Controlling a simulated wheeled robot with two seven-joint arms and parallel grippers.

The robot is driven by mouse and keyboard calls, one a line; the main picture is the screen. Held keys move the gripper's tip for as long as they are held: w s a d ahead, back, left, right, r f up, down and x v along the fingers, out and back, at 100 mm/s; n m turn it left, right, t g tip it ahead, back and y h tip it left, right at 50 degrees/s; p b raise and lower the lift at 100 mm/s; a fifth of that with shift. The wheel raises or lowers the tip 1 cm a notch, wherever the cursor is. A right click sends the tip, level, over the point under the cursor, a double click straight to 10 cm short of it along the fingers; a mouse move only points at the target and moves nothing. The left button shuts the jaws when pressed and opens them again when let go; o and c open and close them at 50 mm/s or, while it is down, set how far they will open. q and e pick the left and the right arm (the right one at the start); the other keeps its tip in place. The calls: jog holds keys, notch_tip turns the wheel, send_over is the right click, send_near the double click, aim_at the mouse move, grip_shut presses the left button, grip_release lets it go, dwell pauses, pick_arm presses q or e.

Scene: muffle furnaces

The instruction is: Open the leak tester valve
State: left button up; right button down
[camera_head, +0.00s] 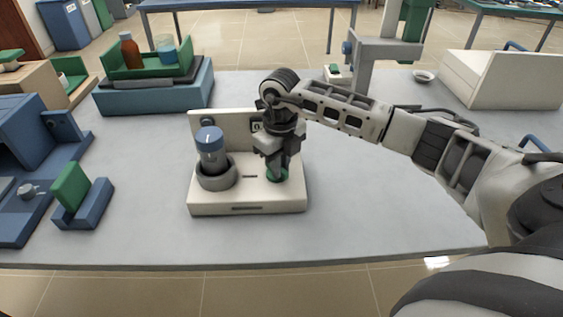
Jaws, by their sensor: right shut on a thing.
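The leak tester (247,203) is a cream, L-shaped device with a low base and an upright back panel, near the front middle of the table. A blue-capped container (210,147) stands in a dark round holder (216,178) on its left side. A green valve knob (278,174) sits on the right of the base. My right gripper (277,170) points down over the green knob and is shut on it, covering much of it. The arm also hides part of the back panel. My left gripper is not in view.
A blue and green shaker with a brown bottle (130,52) stands at the back left. A blue device (38,160) and a small blue stand with a green block (70,188) are at the left. A cream box (500,80) is at the back right. The table (370,225) is clear right of the tester.

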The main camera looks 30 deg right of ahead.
jog(key=m, duration=0.5)
jog(key=shift+a+r+p, duration=0.1)
jog(key=shift+a+p, duration=0.15)
jog(key=shift+p, duration=0.05)
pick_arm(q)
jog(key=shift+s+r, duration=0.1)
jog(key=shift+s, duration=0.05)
pick_arm(e)
jog(key=shift+w+a+m, duration=0.1)
jog(key=shift+a+m, duration=0.05)
jog(key=shift+m, duration=1.65)
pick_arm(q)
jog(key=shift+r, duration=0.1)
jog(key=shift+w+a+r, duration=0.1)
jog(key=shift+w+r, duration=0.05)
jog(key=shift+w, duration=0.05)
pick_arm(e)
jog(key=c, duration=1.4)
grip_release()
jog(key=shift+c, duration=0.2)
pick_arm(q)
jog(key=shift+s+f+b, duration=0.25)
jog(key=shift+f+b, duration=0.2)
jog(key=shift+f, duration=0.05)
pick_arm(e)
notch_tip(320, 180, up, 16)
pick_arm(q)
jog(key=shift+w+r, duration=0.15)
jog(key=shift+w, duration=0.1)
